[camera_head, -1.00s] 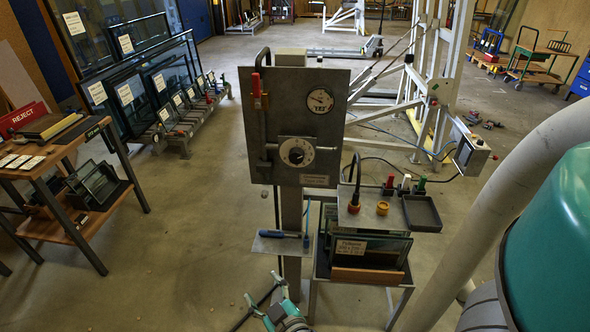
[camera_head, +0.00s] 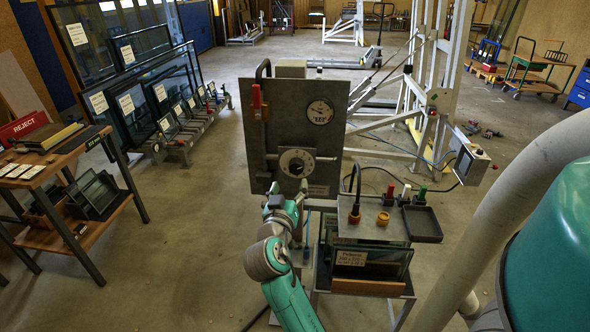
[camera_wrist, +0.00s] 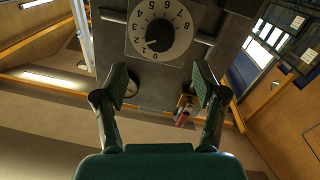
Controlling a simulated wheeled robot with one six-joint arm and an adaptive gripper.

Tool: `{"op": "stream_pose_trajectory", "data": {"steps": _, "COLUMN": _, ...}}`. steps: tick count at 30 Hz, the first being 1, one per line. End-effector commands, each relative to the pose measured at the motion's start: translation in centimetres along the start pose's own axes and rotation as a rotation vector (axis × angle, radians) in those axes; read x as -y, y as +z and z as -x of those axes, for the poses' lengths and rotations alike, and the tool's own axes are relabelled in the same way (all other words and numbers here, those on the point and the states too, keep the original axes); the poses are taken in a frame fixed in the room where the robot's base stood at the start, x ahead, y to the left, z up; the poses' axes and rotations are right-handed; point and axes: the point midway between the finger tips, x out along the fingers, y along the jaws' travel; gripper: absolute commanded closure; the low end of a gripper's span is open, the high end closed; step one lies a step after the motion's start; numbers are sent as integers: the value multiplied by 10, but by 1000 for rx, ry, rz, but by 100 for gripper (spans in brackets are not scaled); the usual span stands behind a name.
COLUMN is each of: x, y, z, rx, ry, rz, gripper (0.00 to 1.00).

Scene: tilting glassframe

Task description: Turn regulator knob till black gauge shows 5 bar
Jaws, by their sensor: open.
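The regulator knob (camera_head: 296,163) is a round black knob on a white plate, low on an upright grey panel (camera_head: 270,110). In the wrist view the knob (camera_wrist: 159,34) shows at the top, ringed by numbers up to 8. The small round gauge (camera_head: 320,111) has a pale face and sits at the panel's upper right; its reading is too small to tell. It also shows in the wrist view (camera_wrist: 132,86), partly behind a finger. My gripper (camera_wrist: 162,76) is open and empty. In the head view my gripper (camera_head: 300,188) is just below the knob, apart from it.
A red-handled lever (camera_head: 257,98) and pipe run along the panel's left side. A stand with a grey top (camera_head: 375,228), coloured plugs and a small tray stands at lower right. A work table (camera_head: 60,165) is at left. Floor between is clear.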

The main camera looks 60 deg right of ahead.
Motion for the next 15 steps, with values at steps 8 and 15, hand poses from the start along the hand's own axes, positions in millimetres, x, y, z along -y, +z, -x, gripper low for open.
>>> {"op": "stream_pose_trajectory", "data": {"steps": 8, "x": -1, "y": -1, "z": -51, "rx": 0, "ry": 2, "rz": -1, "gripper": 29}}
{"op": "stream_pose_trajectory", "data": {"steps": 15, "x": 0, "y": 0, "z": -80, "rx": 0, "ry": 0, "rz": -1, "gripper": 29}}
